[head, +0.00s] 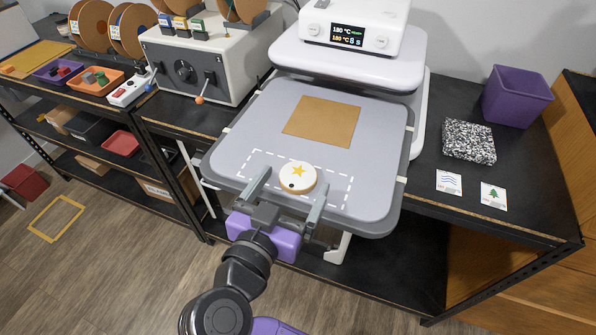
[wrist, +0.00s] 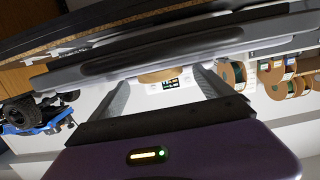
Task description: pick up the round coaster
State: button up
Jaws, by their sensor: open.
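The round coaster (head: 298,178) is pale with a yellow star and a dark dot. It lies on the grey press plate (head: 235,135), inside a white dashed outline near the front edge. My gripper (head: 296,177) is open, with one finger on each side of the coaster and nothing clamped. Whether either finger touches it I cannot tell. In the wrist view the coaster (wrist: 158,75) shows as a tan edge between the fingertips (wrist: 163,76), partly cut off by the plate's edge.
A brown square sheet (head: 322,121) lies farther back on the plate, below the white press head (head: 352,68). A speckled block (head: 469,142), two cards and a purple bin (head: 516,96) stand on the right. A grey machine (head: 200,62) stands on the left.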

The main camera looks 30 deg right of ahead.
jog(key=shift+x, duration=0.95)
jog(key=c, duration=1.4)
jog(key=shift+c, duration=0.2)
